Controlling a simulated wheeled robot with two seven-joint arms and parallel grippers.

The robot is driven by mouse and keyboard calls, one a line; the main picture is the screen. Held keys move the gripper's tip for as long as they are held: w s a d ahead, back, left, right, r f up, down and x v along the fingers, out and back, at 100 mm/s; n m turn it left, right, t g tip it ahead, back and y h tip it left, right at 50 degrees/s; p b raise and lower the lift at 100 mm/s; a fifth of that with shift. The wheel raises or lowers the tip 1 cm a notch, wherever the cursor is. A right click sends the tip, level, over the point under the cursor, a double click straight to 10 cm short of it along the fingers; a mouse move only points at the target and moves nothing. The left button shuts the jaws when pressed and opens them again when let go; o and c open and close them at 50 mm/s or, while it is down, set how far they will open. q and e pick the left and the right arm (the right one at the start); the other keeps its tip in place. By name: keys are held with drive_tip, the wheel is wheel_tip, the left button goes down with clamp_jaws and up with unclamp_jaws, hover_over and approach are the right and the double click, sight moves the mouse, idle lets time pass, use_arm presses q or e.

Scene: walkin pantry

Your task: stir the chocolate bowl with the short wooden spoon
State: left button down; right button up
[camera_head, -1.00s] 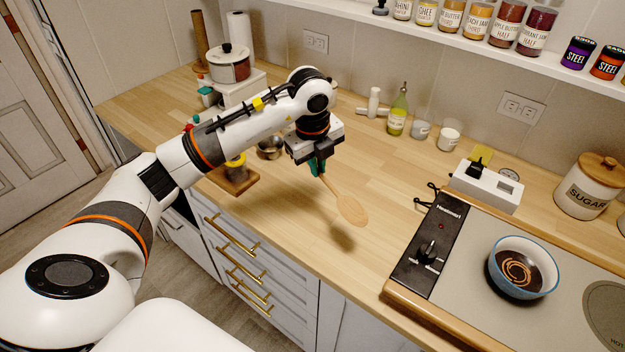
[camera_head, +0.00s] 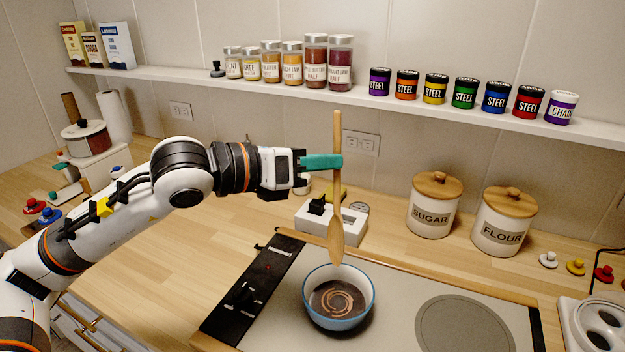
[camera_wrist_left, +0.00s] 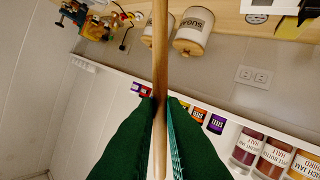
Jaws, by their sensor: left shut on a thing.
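My left gripper (camera_head: 338,162), with green fingers, is shut on the wooden spoon (camera_head: 337,215). The spoon hangs upright with its broad end down. In the left wrist view the spoon's handle (camera_wrist_left: 160,60) runs between the green fingers (camera_wrist_left: 162,125). My right gripper is not in view.
The stove (camera_head: 400,318) has a black control panel (camera_head: 250,290) at its left. A white scale-like device (camera_head: 318,222), a sugar jar (camera_head: 434,210) and a flour jar (camera_head: 503,225) stand behind it. A shelf (camera_head: 420,98) with jars and tins runs along the wall above.

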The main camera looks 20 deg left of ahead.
use_arm(q)
wheel_tip(320, 180, down, 10)
drive_tip(key=b, duration=0.9)
drive_tip(key=shift+s+d+r+h, duration=0.2)
drive_tip(key=shift+s+d+h, duration=0.1)
idle(0.3)
idle(0.4)
